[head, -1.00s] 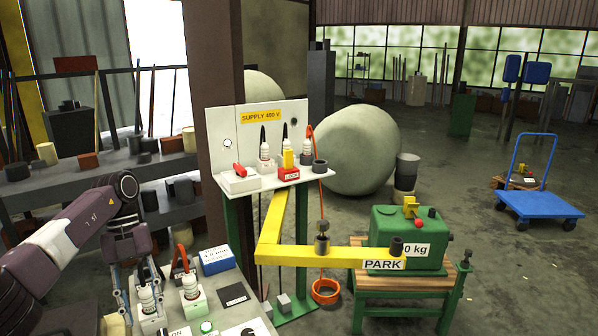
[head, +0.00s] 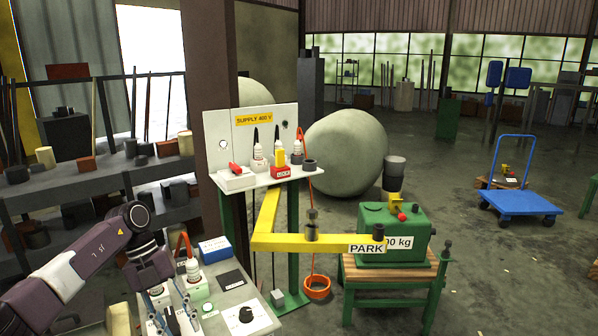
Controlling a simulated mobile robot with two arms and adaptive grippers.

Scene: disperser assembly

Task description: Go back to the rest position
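My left gripper (head: 176,308) reaches down from the lower left in the head view, over the left part of the grey control panel (head: 238,297). Its fingers stand apart, and their tips are near the bottom edge of the picture. A white plug with an orange loop (head: 190,266) stands upright on the panel just behind the fingers. What lies directly beneath the gripper is partly hidden by it. My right gripper is not in view.
The supply board (head: 252,136) with plugs on its shelf stands behind the panel. A yellow arm (head: 300,243) marked PARK reaches right to a green weight block (head: 388,222) on a wooden-topped stand. A blue trolley (head: 521,203) stands on open floor at right.

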